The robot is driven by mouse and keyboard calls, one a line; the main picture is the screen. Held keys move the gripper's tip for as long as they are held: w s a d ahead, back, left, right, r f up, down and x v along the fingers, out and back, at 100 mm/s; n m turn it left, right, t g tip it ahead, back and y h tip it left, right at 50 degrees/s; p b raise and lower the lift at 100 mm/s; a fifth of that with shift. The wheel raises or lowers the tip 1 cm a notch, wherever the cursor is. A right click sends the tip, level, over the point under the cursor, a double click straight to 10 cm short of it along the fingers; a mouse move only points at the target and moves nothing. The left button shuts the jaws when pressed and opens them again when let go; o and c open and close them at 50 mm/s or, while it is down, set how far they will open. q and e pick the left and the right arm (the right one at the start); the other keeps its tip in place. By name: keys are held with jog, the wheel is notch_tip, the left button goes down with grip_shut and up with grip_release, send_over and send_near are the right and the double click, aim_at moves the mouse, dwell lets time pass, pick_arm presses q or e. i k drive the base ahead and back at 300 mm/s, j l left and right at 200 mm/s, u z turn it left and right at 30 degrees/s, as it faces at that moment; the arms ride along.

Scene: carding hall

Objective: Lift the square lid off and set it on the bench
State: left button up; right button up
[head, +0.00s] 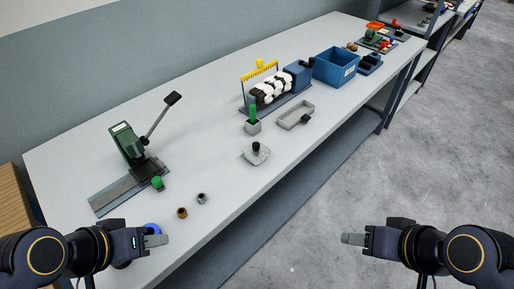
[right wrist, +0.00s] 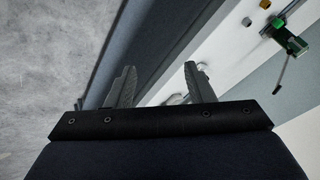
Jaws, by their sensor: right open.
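In the head view a pale grey piece with a black knob (head: 256,150) sits on the bench (head: 225,165), near its front edge. It looks like the lid, but its outline is too small to tell whether it is square or what is under it. My right gripper (head: 346,239) is open and empty, out over the floor in front of the bench, apart from the lid. Its two spread fingers also show in the right wrist view (right wrist: 160,66), with the bench beyond. My left gripper (head: 164,240) is over the near bench edge, seen side-on, so its opening is hidden.
A green lever press (head: 128,146) stands at the left. A blue bin (head: 335,68) is farther back. Bare bench lies between the press and knobbed piece.

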aim_at(255, 150)
jog(key=i+l, duration=0.2)
jog(key=l, duration=0.15)
jog(key=i+l, duration=0.2)
jog(key=l, duration=0.15)
jog(key=i+l, duration=0.2)
jog(key=l, duration=0.2)
jog(key=i+l+u, duration=0.1)
jog(key=l, duration=0.25)
jog(key=u, duration=0.5)
jog(key=l+u, duration=0.15)
jog(key=u, duration=0.35)
jog(key=i+l+u, duration=0.1)
jog(key=u, duration=0.85)
jog(key=l+u, duration=0.15)
jog(key=u, duration=0.35)
